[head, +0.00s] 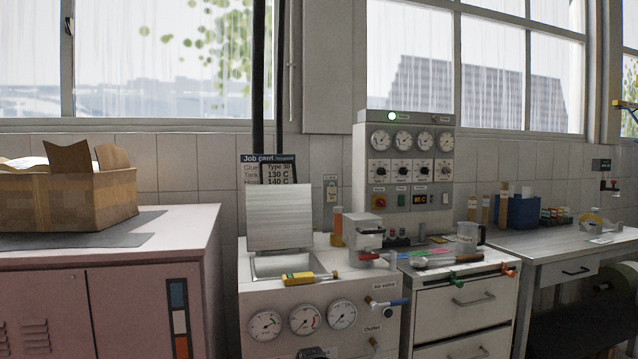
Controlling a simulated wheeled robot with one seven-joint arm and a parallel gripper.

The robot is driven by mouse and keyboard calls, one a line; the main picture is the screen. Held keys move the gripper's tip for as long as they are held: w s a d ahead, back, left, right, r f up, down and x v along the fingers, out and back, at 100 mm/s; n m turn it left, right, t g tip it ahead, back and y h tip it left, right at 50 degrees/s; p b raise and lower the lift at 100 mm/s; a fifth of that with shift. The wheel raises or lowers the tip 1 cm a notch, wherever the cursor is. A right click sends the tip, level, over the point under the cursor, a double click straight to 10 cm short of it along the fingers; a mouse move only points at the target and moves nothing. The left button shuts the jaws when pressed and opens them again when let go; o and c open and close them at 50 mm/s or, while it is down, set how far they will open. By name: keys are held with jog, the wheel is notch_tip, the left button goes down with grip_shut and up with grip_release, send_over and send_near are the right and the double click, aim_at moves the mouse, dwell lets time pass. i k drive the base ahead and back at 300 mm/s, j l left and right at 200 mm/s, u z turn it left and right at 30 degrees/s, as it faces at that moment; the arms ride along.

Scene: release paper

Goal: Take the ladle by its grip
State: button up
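What looks like the ladle (419,262) lies on top of the white drawer cabinet, right of the machine with the gauges. Its round metal bowl is at the left, near the cabinet's front edge. A thin dark handle seems to run right from the bowl, but it is too small to make out the grip clearly. My gripper is not in view.
Green (462,276) and orange (509,269) handled tools sit at the cabinet's front edge. The gauge machine (265,296) with an open lid (279,217) and a yellow device (304,278) is to the left.

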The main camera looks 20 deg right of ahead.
aim_at(416, 261)
jog(key=z, duration=1.35)
